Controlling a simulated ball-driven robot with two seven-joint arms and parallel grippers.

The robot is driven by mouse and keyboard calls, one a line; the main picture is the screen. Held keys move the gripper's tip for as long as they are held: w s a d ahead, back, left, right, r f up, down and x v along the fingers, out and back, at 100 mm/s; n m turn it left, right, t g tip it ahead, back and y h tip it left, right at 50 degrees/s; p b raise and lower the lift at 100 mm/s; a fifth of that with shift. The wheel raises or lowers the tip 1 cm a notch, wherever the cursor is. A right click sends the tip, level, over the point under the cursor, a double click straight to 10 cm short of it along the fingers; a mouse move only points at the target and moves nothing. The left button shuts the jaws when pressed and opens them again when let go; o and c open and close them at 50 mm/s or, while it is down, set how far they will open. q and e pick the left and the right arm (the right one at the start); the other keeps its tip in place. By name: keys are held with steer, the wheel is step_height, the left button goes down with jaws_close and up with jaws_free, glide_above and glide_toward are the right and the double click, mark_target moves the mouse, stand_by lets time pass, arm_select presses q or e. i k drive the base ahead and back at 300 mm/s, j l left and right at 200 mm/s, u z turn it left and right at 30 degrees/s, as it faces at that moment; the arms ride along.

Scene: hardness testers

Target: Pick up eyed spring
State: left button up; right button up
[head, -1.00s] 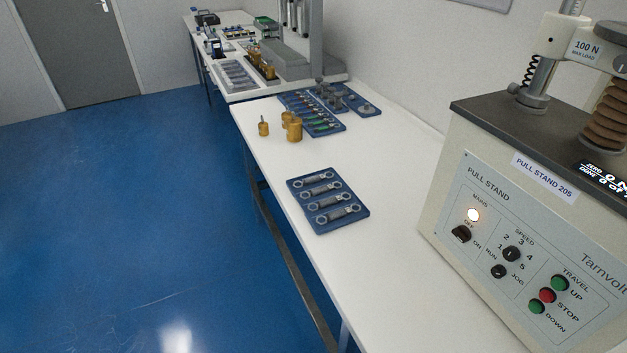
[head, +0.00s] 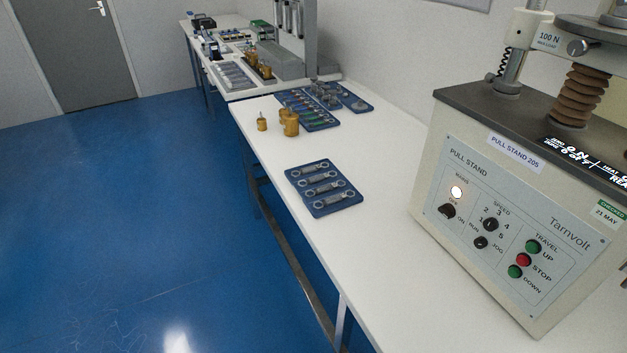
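Several eyed springs (head: 321,188) lie side by side in a blue tray (head: 334,211) on the white bench. Each is a grey coil body with a ring eye at each end. The tray sits left of the pull stand, near the bench's left edge. Neither of my grippers shows in the head view, and nothing is seen touching the springs.
The pull stand (head: 500,210) stands at the right of the bench (head: 375,265). Brass weights (head: 289,122) and more blue trays (head: 318,122) stand farther back. Bare bench lies around the eyed spring tray. Blue floor (head: 130,220) is open at left.

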mark_target(319, 166)
steer(key=k+z, duration=0.2)
steer(key=z, duration=0.8)
steer(key=i+j+z, duration=0.1)
steer(key=j+z, duration=0.7)
steer(key=j, duration=0.25)
steer(key=j+z, duration=0.4)
steer(key=k+j, duration=0.05)
steer(key=j, duration=0.05)
